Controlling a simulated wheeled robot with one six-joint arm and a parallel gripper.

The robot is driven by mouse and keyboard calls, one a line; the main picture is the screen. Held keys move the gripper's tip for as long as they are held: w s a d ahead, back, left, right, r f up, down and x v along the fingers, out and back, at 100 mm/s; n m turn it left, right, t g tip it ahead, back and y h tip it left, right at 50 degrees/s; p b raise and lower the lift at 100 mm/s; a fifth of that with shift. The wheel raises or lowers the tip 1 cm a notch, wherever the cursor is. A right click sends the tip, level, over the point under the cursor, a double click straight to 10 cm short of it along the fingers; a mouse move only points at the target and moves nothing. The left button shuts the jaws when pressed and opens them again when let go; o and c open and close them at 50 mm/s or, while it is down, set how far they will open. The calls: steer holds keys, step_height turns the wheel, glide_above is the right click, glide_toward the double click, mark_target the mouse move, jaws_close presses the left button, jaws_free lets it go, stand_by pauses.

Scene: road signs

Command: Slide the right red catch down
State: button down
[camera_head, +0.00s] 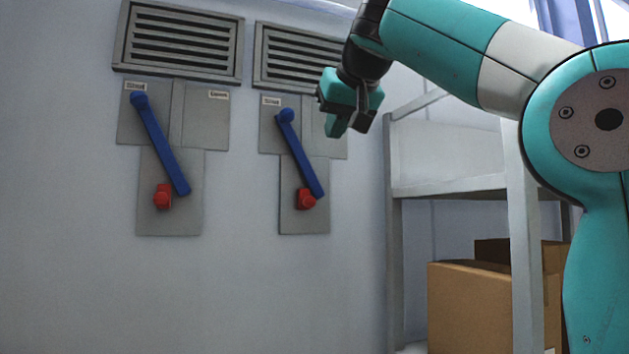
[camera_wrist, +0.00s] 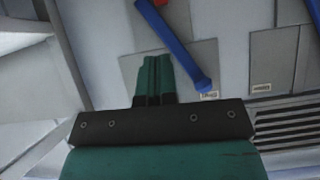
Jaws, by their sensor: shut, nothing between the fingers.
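The right red catch (camera_head: 306,199) sits on the lower grey plate of the right wall panel, against the lower end of the right blue lever (camera_head: 300,155). That lever slants from upper left to lower right. My gripper (camera_head: 336,127) is shut and empty, above and to the right of the catch and apart from it. In the wrist view, which looks turned over, the shut fingers (camera_wrist: 155,62) show beside the right blue lever (camera_wrist: 180,50). Only a sliver of the red catch (camera_wrist: 160,3) shows there at the top edge.
A matching left panel has a blue lever (camera_head: 160,143) and a left red catch (camera_head: 162,196). Slatted vents (camera_head: 180,40) are above both panels. A grey shelf (camera_head: 450,187) with cardboard boxes (camera_head: 468,300) stands to the right. Space in front of the lower wall is clear.

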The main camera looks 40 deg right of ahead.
steer(key=b, duration=0.3)
glide_toward(315, 184)
step_height(315, 184, down, 2)
steer(key=w+a, duration=0.1)
steer(key=w, duration=0.1)
steer(key=shift+w+a+f, duration=0.1)
steer(key=shift+w+f, duration=0.1)
steer(key=shift+f, duration=0.5)
steer(key=shift+w+a+f, duration=0.1)
steer(key=shift+w+f, duration=0.1)
steer(key=shift+f, duration=0.5)
steer(key=shift+w+a+f, duration=0.1)
steer(key=shift+w+f, duration=0.1)
steer(key=shift+f, duration=0.5)
step_height(315, 184, down, 5)
steer(key=b, duration=0.5)
steer(key=shift+f, duration=0.1)
